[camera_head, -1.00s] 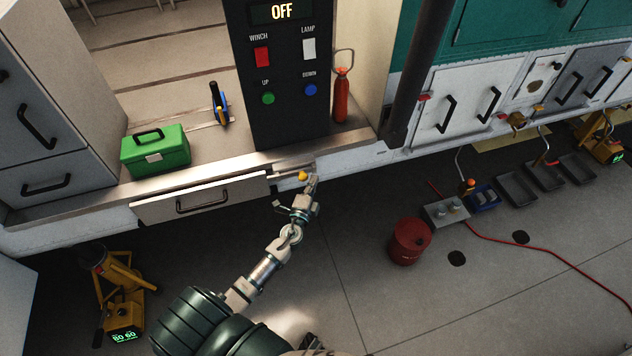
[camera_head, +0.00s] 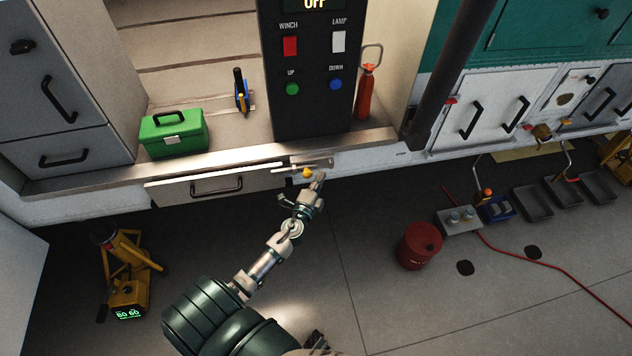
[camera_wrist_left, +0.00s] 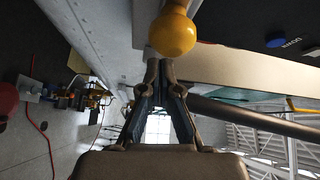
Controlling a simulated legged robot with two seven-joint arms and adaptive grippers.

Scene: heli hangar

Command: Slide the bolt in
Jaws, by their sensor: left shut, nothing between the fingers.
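The bolt has a yellow ball knob (camera_head: 307,173) and sits at the metal bracket by the right end of the drawer (camera_head: 170,190), under the counter edge. The knob shows large at the top of the left wrist view (camera_wrist_left: 173,32). My left gripper (camera_head: 320,177) is just right of the knob in the head view. Its fingers (camera_wrist_left: 160,66) are shut with nothing between them, and their tips lie just below the knob in the wrist view. I cannot tell whether they touch it. Much of the bolt's rod is hidden or too small to see. My right gripper is not in view.
The counter edge (camera_head: 225,159) runs above the drawer. A green toolbox (camera_head: 173,135) and a black control panel (camera_head: 310,90) stand on the counter, with a red bottle (camera_head: 367,93) beside the panel. A red drum (camera_head: 420,245) stands on the floor to the right.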

